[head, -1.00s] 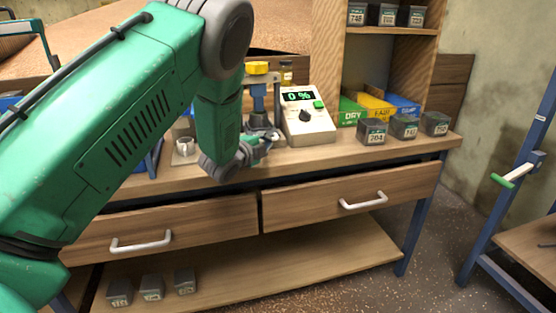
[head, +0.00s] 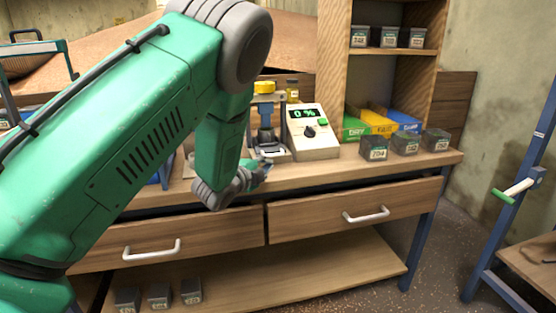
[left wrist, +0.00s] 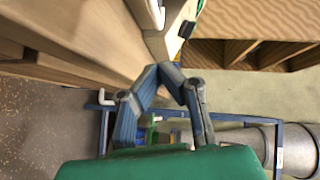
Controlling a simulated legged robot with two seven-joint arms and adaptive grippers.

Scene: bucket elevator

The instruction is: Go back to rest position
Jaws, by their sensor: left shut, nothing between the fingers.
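My left arm comes in from the left in the head view, and its gripper (head: 262,170) is in front of the bench, close to its front edge. In the left wrist view the left gripper's fingers (left wrist: 166,72) meet at the tips with nothing between them. My right gripper is not in view.
A meter (head: 313,134) reading 0 % stands on the bench beside a small press (head: 267,130). Colored bins (head: 378,124) and dark labeled jars (head: 405,144) sit to the right. A blue frame (head: 510,200) stands at the far right, with open floor before it.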

